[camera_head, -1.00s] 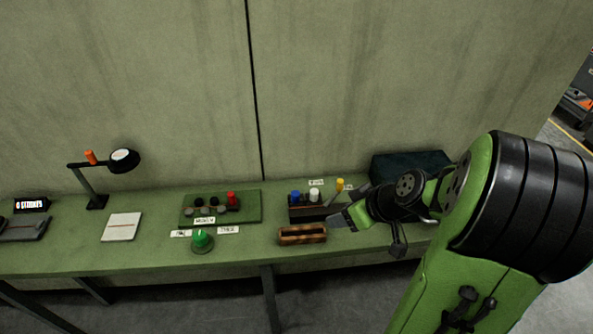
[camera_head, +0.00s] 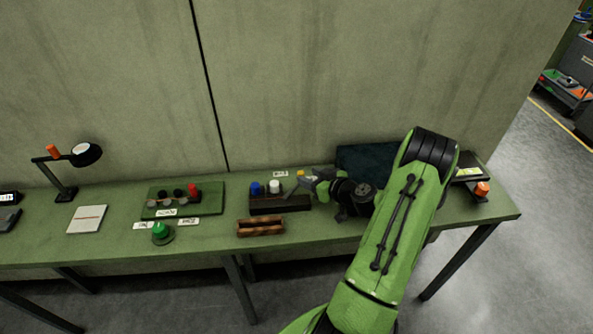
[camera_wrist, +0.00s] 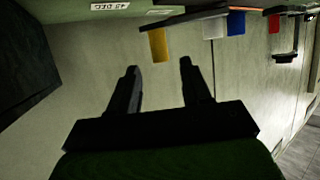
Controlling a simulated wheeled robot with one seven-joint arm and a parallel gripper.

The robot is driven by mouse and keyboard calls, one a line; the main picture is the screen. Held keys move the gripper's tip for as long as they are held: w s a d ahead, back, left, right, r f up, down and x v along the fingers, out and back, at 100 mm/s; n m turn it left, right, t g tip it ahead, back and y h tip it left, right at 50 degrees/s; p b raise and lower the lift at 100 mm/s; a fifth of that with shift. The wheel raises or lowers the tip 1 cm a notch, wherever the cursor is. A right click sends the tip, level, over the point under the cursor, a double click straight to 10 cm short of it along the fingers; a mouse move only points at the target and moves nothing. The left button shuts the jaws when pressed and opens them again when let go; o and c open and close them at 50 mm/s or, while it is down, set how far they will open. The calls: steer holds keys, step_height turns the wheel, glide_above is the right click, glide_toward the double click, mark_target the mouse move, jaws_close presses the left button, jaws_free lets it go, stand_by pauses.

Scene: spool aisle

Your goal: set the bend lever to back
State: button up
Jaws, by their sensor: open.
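A dark lever box (camera_head: 280,205) stands on the green bench with a blue lever (camera_head: 255,189), a white lever (camera_head: 274,186) and a yellow lever (camera_head: 301,174). I cannot read which one is the bend lever. My gripper (camera_head: 293,188) is open and empty at the box's right end, partly covering the yellow lever. In the wrist view, the yellow handle (camera_wrist: 158,45) lies ahead of the gap between my fingertips (camera_wrist: 159,70), apart from both. The white (camera_wrist: 213,28) and blue (camera_wrist: 236,23) handles are off to the right there.
A dark bin (camera_head: 365,160) stands behind my arm. A green panel (camera_head: 210,197) and a green knob (camera_head: 160,233) are to the left. A small label (camera_wrist: 110,6) shows in the wrist view.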

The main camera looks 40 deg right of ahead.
mark_target(303, 174)
steer(key=x, duration=0.7)
steer(key=shift+c, duration=0.4)
jaws_close()
